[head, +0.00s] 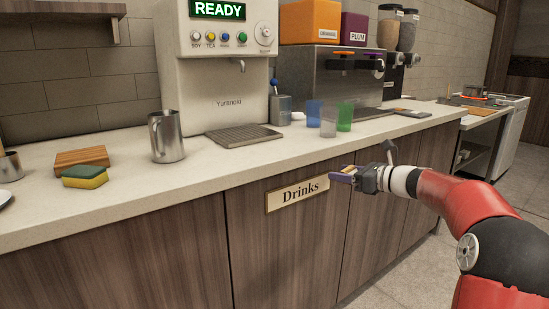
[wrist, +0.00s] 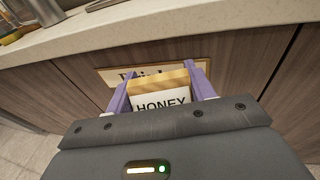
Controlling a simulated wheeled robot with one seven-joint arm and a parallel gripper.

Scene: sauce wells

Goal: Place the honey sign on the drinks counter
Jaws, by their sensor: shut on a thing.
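The honey sign (wrist: 160,98) is a white card lettered HONEY with a tan wooden edge, seen in the wrist view. My gripper (wrist: 162,88) is shut on it, with a purple finger on each side. In the head view my gripper (head: 343,175) is in front of the counter's cabinet face, below the top, near the Drinks plate (head: 297,193). The sign is small and mostly hidden there. The drinks counter (head: 215,160) has a pale top over brown wooden doors.
On the counter stand a metal pitcher (head: 166,137), a yellow-green sponge (head: 85,177), a wooden block (head: 82,159), a drinks machine (head: 222,75) and coloured cups (head: 328,120). The front strip of the counter top is clear between the sponge and the cups.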

